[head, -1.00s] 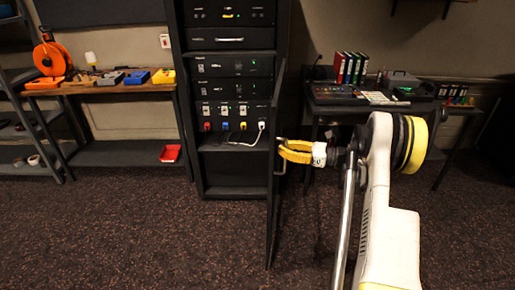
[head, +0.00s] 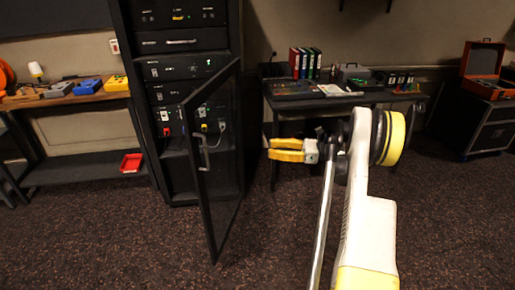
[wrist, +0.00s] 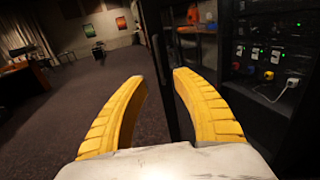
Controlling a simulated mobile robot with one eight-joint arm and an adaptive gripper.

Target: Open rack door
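The dark rack (head: 186,62) stands left of centre in the head view, with equipment in it. Its framed see-through door (head: 197,185) stands ajar, swung out into the room, with its lower corner out over the carpet. My gripper (head: 272,149) is to the right of the door and apart from the handle in the picture. Its yellow fingers are spread and hold nothing. In the wrist view the gripper (wrist: 160,77) is open, with a dark upright, seemingly the door's edge, beyond the fingertips.
A desk (head: 345,101) with binders and a mixer stands behind my gripper. A wooden bench (head: 65,98) and a red tray (head: 131,162) are at left. A black case (head: 487,126) stands at far right. The carpet in front is clear.

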